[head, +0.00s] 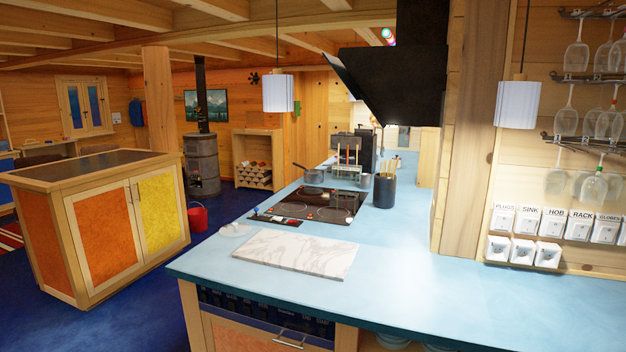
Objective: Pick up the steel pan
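A steel pan (316,176) with a long thin handle appears to stand at the far left of the black hob (316,204), on the light blue counter. Its handle points up and to the left. A second small grey metal vessel (365,181) stands at the hob's far right. Both are small and distant, so their exact shapes are hard to tell. My gripper is not in view.
A white marble board (296,254) lies on the counter (400,262) in front of the hob. A dark utensil holder (384,191) stands right of the hob, under the black hood (395,75). A wooden island (105,220) and red bucket (197,217) are left; blue floor lies between.

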